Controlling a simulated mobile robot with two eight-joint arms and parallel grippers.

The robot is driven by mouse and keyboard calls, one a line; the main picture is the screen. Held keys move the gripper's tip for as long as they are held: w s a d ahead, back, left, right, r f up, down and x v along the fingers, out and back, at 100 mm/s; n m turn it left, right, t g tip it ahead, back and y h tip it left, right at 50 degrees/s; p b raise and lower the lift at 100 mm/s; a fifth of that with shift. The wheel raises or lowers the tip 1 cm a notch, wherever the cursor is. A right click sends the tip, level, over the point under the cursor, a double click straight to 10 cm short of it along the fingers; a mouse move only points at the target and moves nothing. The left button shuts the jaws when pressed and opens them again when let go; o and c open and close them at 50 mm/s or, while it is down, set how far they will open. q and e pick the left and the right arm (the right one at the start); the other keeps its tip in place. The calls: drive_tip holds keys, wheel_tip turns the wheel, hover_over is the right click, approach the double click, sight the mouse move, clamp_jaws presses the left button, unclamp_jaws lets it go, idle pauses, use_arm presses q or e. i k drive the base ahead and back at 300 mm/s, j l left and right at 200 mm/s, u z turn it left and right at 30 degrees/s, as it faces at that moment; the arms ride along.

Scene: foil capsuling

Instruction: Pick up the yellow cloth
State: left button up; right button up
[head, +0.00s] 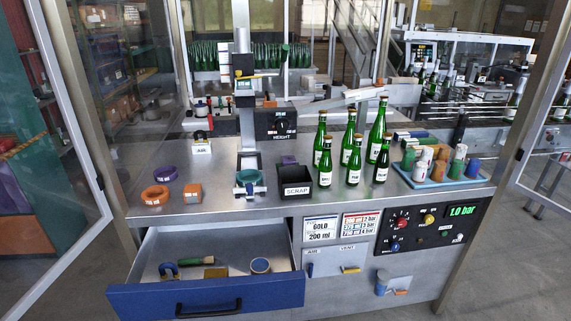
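A small flat mustard-yellow piece (216,272), which looks like the folded yellow cloth, lies in the open drawer (205,297) below the bench. It lies between a green-handled tool (197,262) and a round tin (260,265). It is small in the picture, so its material is hard to tell. Neither of my grippers is in view.
Several green bottles (353,160) stand on the bench (240,205), right of the black scrap bin (296,185). A blue tray (440,178) holds coloured items. An orange ring (155,195) and a purple ring (165,174) lie at left. The drawer juts out in front.

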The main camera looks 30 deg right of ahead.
sight(222, 272)
drive_tip(key=i+j, duration=0.1)
drive_tip(key=i, duration=0.45)
drive_tip(key=i+j+z, duration=0.1)
drive_tip(key=i, duration=0.45)
